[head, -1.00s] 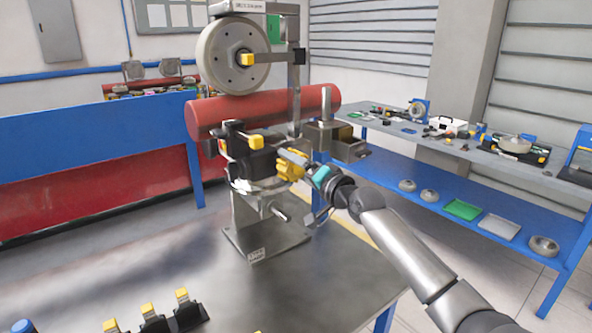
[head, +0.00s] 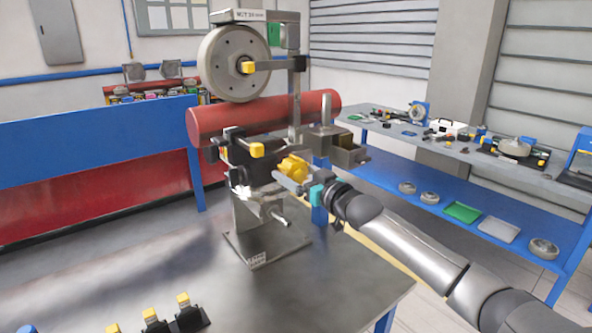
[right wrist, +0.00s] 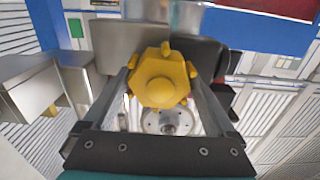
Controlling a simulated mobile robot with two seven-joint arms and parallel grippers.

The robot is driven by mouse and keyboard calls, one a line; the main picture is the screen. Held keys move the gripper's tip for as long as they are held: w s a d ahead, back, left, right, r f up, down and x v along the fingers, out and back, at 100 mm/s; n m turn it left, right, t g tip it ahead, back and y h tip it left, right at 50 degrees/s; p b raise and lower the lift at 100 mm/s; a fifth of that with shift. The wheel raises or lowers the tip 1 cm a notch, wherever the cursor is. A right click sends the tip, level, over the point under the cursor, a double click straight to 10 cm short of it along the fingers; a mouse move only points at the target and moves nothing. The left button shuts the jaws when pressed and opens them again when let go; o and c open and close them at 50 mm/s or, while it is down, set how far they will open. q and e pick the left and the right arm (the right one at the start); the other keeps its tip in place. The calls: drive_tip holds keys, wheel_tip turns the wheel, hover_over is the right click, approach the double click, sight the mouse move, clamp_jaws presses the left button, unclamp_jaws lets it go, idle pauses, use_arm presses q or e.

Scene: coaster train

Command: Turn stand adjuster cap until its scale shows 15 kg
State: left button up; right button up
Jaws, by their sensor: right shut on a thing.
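The stand (head: 296,90) stands on the grey table, with a wheel (head: 234,64) mounted high on it. The yellow adjuster cap (head: 294,167) is on the stand's right side, below the red cylinder. In the right wrist view the lobed cap (right wrist: 160,78) sits between my fingers. My right gripper (head: 290,174) is shut on the cap, coming in from the right; it also shows in the right wrist view (right wrist: 160,92). I cannot read any scale in these views. My left gripper is not in view.
The grey table (head: 330,285) is bare right of the stand base. Yellow-topped black clamps (head: 188,312) stand at its front left edge. A red cylinder (head: 265,113) lies behind the stand. A blue bench (head: 470,190) with tools and bowls is at right.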

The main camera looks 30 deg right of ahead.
drive_tip(key=n+p, duration=0.2)
drive_tip(key=n, duration=1)
drive_tip(key=shift+a+p, duration=0.1)
drive_tip(key=shift+p, duration=0.25)
drive_tip(key=n, duration=0.6)
drive_tip(key=shift+f, duration=0.15)
drive_tip(key=n, duration=0.6)
drive_tip(key=shift+f+n, duration=0.1)
drive_tip(key=shift+n, duration=0.3)
drive_tip(key=o, duration=1)
drive_tip(key=shift+s, duration=0.1)
